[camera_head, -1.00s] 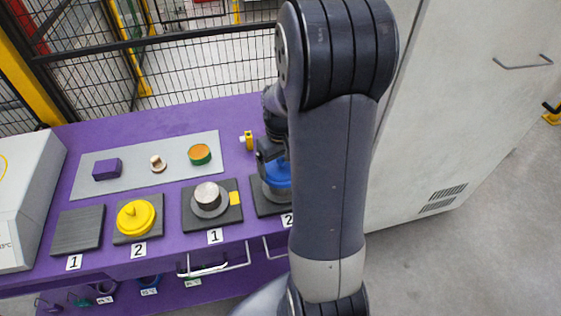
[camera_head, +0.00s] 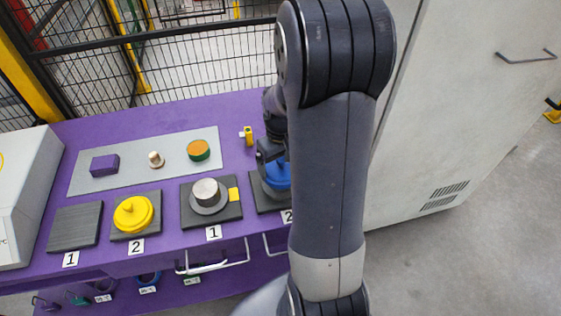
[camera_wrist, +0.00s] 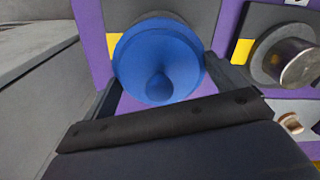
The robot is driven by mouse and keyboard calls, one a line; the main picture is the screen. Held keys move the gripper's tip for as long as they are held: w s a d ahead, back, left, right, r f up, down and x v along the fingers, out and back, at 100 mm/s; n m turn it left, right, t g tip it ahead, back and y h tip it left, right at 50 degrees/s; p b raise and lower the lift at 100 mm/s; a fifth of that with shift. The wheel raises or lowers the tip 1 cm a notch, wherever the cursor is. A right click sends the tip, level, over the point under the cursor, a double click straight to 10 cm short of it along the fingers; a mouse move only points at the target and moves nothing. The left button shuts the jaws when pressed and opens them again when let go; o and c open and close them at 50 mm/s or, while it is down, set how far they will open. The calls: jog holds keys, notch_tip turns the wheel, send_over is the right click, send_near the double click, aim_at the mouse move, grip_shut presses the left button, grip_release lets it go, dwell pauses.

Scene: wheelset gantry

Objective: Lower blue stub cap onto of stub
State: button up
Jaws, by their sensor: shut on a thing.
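The blue stub cap (camera_wrist: 158,62) is a round flanged disc with a knob and fills the upper middle of the wrist view. It also shows in the head view (camera_head: 277,178), partly hidden behind my arm. My gripper (camera_wrist: 160,75) is shut on the blue cap, with a finger on each side of it. In the head view my gripper (camera_head: 268,158) is over the dark plate (camera_head: 262,205) marked 2 at the right. The stub under the cap is hidden, so I cannot tell whether the cap touches it.
A bare metal stub (camera_head: 207,193) stands on plate 1 to the left. Left of it are a yellow cap (camera_head: 134,213) and an empty dark plate (camera_head: 75,226). A grey mat (camera_head: 130,172) holds small parts. A grey cabinet (camera_head: 450,120) stands close on the right.

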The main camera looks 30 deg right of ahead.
jog(key=shift+f+b, duration=0.75)
jog(key=shift+f, duration=0.3)
jog(key=o, duration=0.7)
jog(key=shift+r, duration=0.1)
notch_tip(320, 180, up, 11)
jog(key=shift+f, duration=0.15)
